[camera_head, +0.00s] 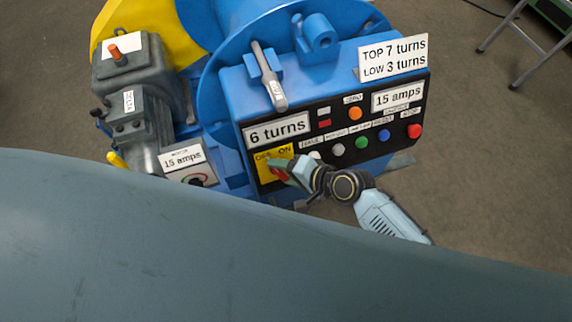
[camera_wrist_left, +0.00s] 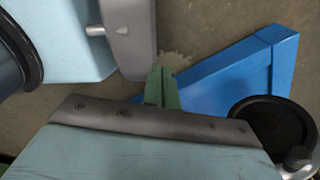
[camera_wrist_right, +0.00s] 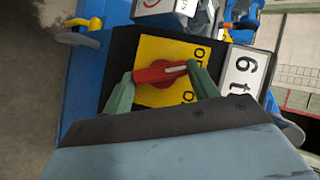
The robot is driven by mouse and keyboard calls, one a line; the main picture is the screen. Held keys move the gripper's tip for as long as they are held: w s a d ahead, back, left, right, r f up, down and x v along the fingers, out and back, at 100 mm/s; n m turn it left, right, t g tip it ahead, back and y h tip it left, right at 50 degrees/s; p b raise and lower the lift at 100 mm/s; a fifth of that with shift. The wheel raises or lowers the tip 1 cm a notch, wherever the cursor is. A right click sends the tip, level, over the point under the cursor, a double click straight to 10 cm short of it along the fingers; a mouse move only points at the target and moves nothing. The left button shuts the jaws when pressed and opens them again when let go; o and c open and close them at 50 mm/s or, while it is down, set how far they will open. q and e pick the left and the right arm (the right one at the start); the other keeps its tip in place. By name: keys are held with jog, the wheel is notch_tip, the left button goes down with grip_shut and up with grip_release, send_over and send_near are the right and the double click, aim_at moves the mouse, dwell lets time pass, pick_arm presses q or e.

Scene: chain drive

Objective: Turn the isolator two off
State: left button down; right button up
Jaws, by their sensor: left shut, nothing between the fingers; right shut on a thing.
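The red rotary knob (camera_wrist_right: 152,74) sits on a yellow plate (camera_head: 263,174) marked OFF and ON, at the lower left of the black control panel. My right gripper (camera_head: 283,172) is at this knob. In the right wrist view its green fingers (camera_wrist_right: 163,84) are shut on the knob, one at each end. The knob's white line points towards the lettered side, roughly between the two words. No tag naming this switch is readable. My left gripper (camera_wrist_left: 161,88) shows only in the left wrist view, with its fingers shut and empty, above the floor near a blue beam.
The panel (camera_head: 330,130) also carries coloured push buttons and labels. A grey lever (camera_head: 269,78) stands above it. A grey motor (camera_head: 130,90) and a small 15 amps box (camera_head: 187,168) stand left. The blue beam (camera_wrist_left: 235,75) lies near my left gripper.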

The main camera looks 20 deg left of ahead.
jog(key=n+p, duration=0.1)
jog(key=h+p, duration=0.1)
jog(key=shift+a+r+n+p, duration=0.1)
jog(key=shift+r+n+p, duration=0.2)
jog(key=shift+r+n, duration=0.1)
jog(key=shift+f+h+p, duration=0.1)
jog(key=shift+h+p, duration=0.25)
jog(key=shift+h, duration=0.05)
pick_arm(q)
notch_tip(320, 180, up, 6)
jog(key=d+p, duration=0.1)
jog(key=d, duration=0.1)
jog(key=shift+f, duration=0.15)
pick_arm(e)
jog(key=shift+f+n+h, duration=0.1)
jog(key=shift+n+h, duration=0.2)
jog(key=shift+n, duration=0.4)
pick_arm(q)
jog(key=shift+d, duration=0.1)
pick_arm(e)
jog(key=o, duration=1)
pick_arm(q)
notch_tip(320, 180, up, 4)
jog(key=p, duration=0.4)
pick_arm(e)
jog(key=v, duration=1.3)
